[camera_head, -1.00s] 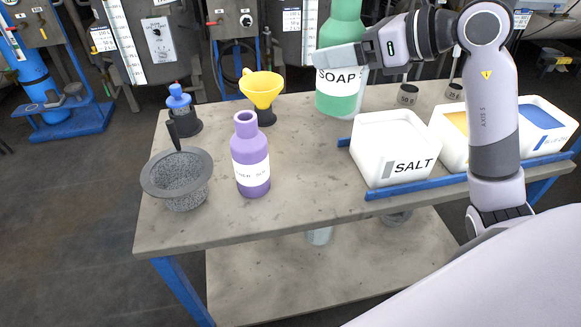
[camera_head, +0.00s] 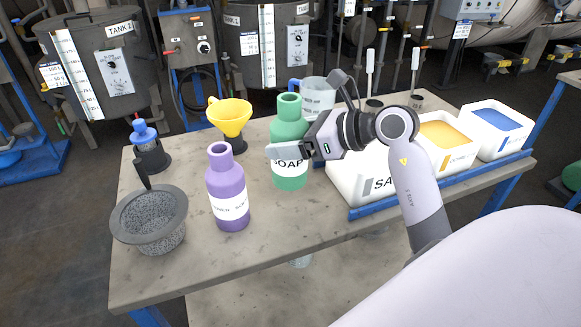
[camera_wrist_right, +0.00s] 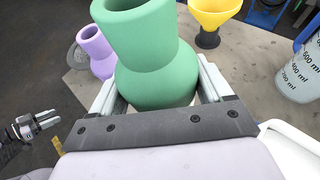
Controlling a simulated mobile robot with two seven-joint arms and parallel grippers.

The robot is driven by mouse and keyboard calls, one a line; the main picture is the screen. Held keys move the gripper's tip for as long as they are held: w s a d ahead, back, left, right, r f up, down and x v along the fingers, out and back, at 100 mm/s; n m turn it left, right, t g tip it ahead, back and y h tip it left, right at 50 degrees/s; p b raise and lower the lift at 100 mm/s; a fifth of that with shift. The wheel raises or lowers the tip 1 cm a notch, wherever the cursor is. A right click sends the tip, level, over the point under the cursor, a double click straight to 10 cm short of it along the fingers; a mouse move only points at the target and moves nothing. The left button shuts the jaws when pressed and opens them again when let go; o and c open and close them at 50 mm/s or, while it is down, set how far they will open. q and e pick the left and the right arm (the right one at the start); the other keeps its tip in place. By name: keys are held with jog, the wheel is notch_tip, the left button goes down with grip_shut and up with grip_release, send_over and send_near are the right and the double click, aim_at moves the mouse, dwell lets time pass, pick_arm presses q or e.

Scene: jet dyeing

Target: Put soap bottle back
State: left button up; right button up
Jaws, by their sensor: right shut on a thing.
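The green soap bottle (camera_head: 289,128) stands upright between the purple bottle (camera_head: 227,190) and the white salt box (camera_head: 350,192). Its base is at or very near the table top; I cannot tell if it touches. My right gripper (camera_head: 289,150) is shut around the bottle's body, just above the SOAP label. In the right wrist view the bottle (camera_wrist_right: 150,75) sits between the two fingers (camera_wrist_right: 152,98). My left gripper (camera_wrist_right: 47,121) shows small at the left of that view, away from the bottle; its jaw gap is unclear.
A yellow funnel (camera_head: 230,118), a blue-topped bottle (camera_head: 144,135) and a grey mortar (camera_head: 150,222) stand on the table (camera_head: 280,235). A clear beaker (camera_head: 318,95) is behind the soap bottle. Yellow and blue powder boxes are at right. The front middle of the table is clear.

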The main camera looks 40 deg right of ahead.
aim_at(290, 167)
notch_tip(290, 167, down, 7)
jog(key=shift+r, duration=0.1)
dwell(0.3)
jog(key=shift+f+b, duration=0.2)
jog(key=shift+b, duration=0.1)
jog(key=o, duration=1.3)
jog(key=shift+c, duration=0.2)
jog(key=shift+r, duration=0.1)
